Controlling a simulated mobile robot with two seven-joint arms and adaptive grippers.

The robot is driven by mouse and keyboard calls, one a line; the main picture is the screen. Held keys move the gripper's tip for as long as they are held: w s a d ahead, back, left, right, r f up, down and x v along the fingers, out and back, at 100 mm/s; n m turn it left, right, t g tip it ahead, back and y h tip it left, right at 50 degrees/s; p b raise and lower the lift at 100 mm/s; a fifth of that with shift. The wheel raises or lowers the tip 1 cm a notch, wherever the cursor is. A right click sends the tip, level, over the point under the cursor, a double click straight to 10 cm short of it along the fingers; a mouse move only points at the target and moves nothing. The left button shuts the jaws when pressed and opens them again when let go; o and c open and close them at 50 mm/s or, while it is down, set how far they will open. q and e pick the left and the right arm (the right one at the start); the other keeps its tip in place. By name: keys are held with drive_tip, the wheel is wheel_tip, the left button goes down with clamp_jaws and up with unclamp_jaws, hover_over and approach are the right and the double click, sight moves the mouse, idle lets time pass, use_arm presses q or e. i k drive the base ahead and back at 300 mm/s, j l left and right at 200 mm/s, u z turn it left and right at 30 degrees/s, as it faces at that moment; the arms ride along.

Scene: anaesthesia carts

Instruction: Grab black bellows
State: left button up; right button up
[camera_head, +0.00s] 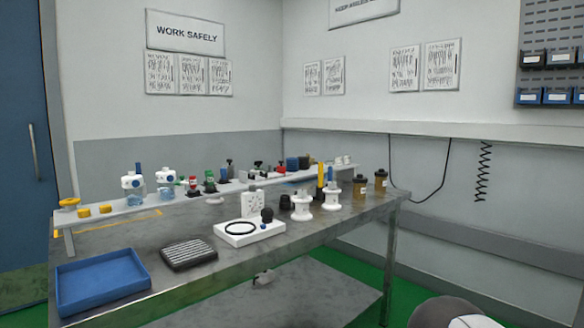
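A dark ribbed block (188,253), which may be the black bellows, lies on the grey metal table (200,290), right of a blue tray. A small round black part (267,215) stands on a white plate (249,233) beside a black ring (240,229). Another small black part (285,202) stands just right of that plate. I cannot tell for sure which black part is the bellows. Neither of my grippers shows. A rounded grey and white shape at the bottom right edge is probably a part of my arm.
The empty blue tray (100,282) sits at the table's front left. A raised white shelf (130,211) along the back holds several bottles and small fittings. White spool-like parts (302,206) and brown bottles (381,183) stand at the right. The table's front edge is largely clear.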

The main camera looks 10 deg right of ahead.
sight(304, 162)
drive_tip(key=i+l+z, duration=0.65)
drive_tip(key=i+z, duration=0.5)
drive_tip(key=i, duration=0.15)
drive_tip(key=i+l+z, duration=0.15)
drive_tip(key=i, duration=0.6)
drive_tip(key=i+l+z, duration=0.15)
drive_tip(key=i+l, duration=0.15)
drive_tip(key=i, duration=0.45)
drive_tip(key=i+l+z, duration=0.15)
drive_tip(key=i, duration=0.6)
